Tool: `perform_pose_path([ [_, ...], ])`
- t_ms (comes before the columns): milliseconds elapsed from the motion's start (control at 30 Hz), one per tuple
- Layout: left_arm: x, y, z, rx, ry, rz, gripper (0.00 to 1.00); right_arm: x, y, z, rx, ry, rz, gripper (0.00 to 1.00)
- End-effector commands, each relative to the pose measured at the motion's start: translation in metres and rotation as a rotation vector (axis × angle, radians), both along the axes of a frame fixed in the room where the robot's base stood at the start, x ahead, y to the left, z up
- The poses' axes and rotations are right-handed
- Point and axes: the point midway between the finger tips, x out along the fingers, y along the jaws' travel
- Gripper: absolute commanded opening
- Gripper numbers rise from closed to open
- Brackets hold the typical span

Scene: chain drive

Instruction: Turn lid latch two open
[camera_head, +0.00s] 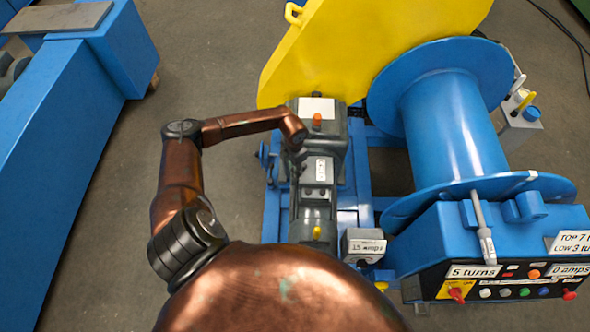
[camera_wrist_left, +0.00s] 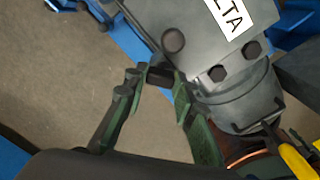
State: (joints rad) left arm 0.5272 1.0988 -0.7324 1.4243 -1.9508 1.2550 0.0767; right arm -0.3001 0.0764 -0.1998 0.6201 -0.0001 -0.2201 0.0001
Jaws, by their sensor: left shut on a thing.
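My left arm reaches in from the left over a grey motor unit (camera_head: 315,215). In the head view the left gripper (camera_head: 297,168) is small and dark beside the unit's left edge, mostly hidden under my wrist. In the left wrist view, the fingers of the left gripper (camera_wrist_left: 160,85) are shut on a small black latch (camera_wrist_left: 158,74) at the edge of a grey lid (camera_wrist_left: 205,45) with a white label. I take this to be lid latch two; its turn angle is unclear. Round dark bolt heads show on the lid's near side. My right gripper is not in view.
A yellow guard (camera_head: 365,45) stands behind the motor unit. A large blue drum (camera_head: 455,125) and a control panel (camera_head: 520,290) are at right. A small yellow lever (camera_wrist_left: 298,160) sits near the unit's round end. Bare floor (camera_head: 110,190) lies left, beside a blue beam.

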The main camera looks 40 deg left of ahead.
Motion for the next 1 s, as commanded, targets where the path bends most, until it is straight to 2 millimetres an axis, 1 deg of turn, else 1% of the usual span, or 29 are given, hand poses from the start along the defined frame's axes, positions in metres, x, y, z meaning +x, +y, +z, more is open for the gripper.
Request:
perform_pose_path([
  [200,0.001,0.001,-0.001,0.004,0.0,-0.205,0.0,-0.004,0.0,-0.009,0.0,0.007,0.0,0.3],
  [500,0.003,0.0,-0.001,0.003,-0.001,-0.447,0.0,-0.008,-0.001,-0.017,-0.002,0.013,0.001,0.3],
  [700,0.003,-0.001,0.0,0.002,-0.002,-0.555,0.0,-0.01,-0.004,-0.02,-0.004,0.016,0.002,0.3],
  [1000,0.004,-0.001,0.0,0.002,-0.002,-0.63,0.0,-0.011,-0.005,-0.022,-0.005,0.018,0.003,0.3],
])
